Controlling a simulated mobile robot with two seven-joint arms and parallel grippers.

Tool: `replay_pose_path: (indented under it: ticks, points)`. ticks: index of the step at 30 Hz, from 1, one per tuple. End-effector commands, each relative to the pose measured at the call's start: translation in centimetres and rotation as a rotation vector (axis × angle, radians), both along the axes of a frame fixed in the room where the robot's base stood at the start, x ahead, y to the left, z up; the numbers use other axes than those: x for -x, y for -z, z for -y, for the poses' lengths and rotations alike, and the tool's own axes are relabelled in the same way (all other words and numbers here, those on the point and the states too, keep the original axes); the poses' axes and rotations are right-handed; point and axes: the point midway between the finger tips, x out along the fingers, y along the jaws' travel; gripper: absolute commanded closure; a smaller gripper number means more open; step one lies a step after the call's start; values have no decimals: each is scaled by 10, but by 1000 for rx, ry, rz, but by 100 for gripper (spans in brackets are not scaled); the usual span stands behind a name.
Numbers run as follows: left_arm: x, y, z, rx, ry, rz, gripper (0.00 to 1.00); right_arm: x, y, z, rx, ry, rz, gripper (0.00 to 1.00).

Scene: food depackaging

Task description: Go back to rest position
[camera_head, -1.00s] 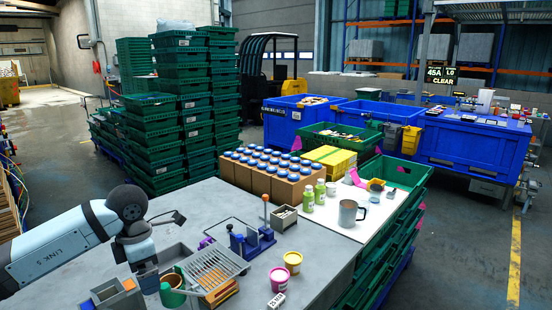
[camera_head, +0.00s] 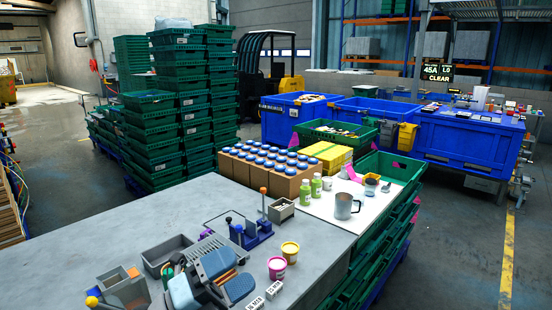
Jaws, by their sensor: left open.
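My left gripper (camera_head: 208,284) is low at the bottom of the view, over the front of the grey table (camera_head: 110,228). Its blue-grey parts cover most of a slotted grey rack (camera_head: 205,247) and part of a dark green item (camera_head: 176,263). It is open, and I see nothing held in it, though its fingertips are hard to make out. A pink tub (camera_head: 277,268) and a yellow tub (camera_head: 290,252) stand to its right, apart from it. My right gripper is not in view.
Grey bins (camera_head: 165,257) and a blue clamp fixture with an orange knob (camera_head: 250,235) stand close to the gripper. Blue-capped jars in cartons (camera_head: 262,172), green bottles (camera_head: 316,187) and a grey mug (camera_head: 345,206) lie beyond.

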Motion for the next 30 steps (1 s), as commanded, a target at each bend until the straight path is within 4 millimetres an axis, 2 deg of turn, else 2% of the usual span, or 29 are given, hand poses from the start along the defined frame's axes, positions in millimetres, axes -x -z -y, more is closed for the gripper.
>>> replay_pose_path:
  ticks: [2, 5, 8, 11, 13, 16, 21, 30]
  points:
    - [-5, 2, -26, 210, -148, -188, 2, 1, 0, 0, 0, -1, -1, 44]
    - [-11, 23, -67, 435, -345, -446, 2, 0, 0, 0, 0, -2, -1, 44]
    - [-5, 64, -109, 619, -548, -730, 2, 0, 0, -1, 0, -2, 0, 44]
    - [18, 118, -145, 758, -752, -1032, 2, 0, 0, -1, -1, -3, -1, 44]
    - [44, 154, -164, 822, -881, -1235, 2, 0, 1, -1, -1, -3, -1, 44]
    - [80, 192, -178, 867, -1016, -1456, 2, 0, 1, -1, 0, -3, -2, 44]
    - [133, 229, -188, 886, -1166, -1722, 2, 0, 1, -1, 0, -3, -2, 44]
    - [207, 260, -192, 862, -1332, -2043, 2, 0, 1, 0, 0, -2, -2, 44]
